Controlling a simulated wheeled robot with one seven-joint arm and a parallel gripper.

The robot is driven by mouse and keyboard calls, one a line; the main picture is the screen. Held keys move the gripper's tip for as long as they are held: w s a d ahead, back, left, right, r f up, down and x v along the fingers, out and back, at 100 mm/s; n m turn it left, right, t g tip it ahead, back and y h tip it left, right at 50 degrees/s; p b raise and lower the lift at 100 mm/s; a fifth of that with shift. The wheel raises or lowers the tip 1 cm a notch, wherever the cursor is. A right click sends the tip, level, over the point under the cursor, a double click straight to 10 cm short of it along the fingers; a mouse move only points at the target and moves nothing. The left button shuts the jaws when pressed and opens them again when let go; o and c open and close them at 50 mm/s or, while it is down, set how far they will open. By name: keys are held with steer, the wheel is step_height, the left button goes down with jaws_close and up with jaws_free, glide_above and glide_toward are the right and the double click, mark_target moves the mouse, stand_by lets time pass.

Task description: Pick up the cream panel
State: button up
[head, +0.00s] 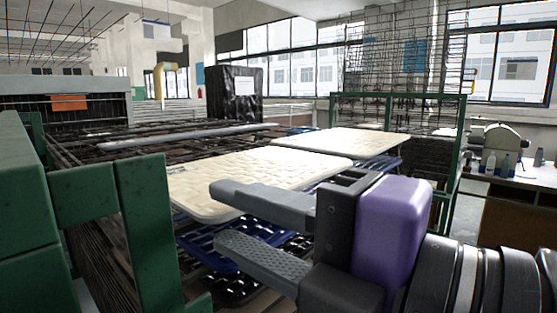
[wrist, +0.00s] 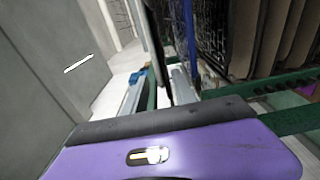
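A cream panel (head: 255,175) with a quilted surface lies flat on blue-framed racks in the middle of the head view. A second cream panel (head: 335,144) lies just behind it to the right.
A green metal frame (head: 110,200) stands close at the left. Blue and black trays (head: 235,255) lie below the panel. Dark metal racks (head: 95,150) fill the left, and a tall wire stack (head: 400,70) stands behind. A bench (head: 515,172) with bottles is at right.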

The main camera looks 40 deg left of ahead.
steer(key=shift+a, duration=0.15)
jaws_close()
stand_by(1.4)
